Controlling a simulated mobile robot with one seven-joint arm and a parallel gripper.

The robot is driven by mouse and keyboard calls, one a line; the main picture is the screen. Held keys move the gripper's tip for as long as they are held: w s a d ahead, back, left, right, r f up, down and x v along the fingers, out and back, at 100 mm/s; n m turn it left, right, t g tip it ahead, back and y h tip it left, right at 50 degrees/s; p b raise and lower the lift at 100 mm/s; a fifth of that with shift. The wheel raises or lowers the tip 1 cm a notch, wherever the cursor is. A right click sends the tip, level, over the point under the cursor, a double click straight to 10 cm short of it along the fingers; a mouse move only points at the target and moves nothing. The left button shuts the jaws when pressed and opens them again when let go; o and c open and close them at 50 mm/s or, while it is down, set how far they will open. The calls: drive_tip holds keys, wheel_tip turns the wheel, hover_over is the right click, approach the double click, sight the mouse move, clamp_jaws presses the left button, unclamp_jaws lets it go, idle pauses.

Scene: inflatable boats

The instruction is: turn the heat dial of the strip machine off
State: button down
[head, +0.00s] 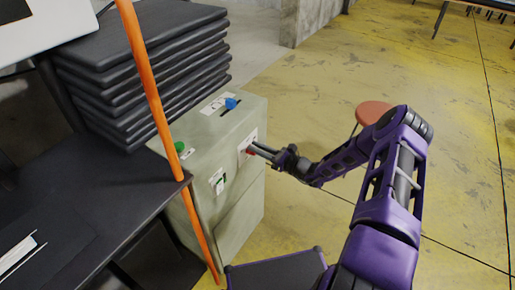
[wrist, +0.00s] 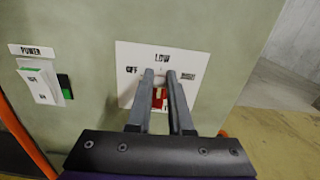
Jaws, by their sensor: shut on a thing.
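The strip machine (head: 240,135) is a grey-green box in the middle of the head view. Its heat dial plate (wrist: 130,58) is white, with OFF at left, LOW at top and a third label at right too small to read. The red heat dial (wrist: 158,97) shows between my fingers, partly hidden by them. My gripper (wrist: 161,77) is shut on the dial. In the head view, my gripper (head: 258,151) reaches the machine's right-hand face from the right, at the red dial. Which label the dial points to is unclear.
A power switch (wrist: 42,86) labelled POWER sits left of the dial plate. A blue knob (head: 231,103) and a green button (head: 179,147) are on top. An orange pole (head: 152,90) stands before the machine, beside a dark table (head: 90,190). Yellow floor is open at right.

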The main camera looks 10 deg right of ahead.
drive_tip(key=n, duration=0.3)
drive_tip(key=s+f+n+b, duration=0.1)
drive_tip(key=n, duration=0.6)
drive_tip(key=shift+s+a+f, duration=0.15)
drive_tip(key=shift+a+f, duration=0.25)
drive_tip(key=shift+n+b, duration=0.35)
drive_tip(key=shift+n, duration=0.35)
drive_tip(key=shift+d, duration=0.15)
drive_tip(key=c, duration=0.8)
unclamp_jaws()
drive_tip(key=shift+r, duration=0.1)
drive_tip(key=p+v, duration=0.1)
drive_tip(key=v, duration=1.6)
drive_tip(key=shift+s+r, duration=0.1)
drive_tip(key=shift+s, duration=0.05)
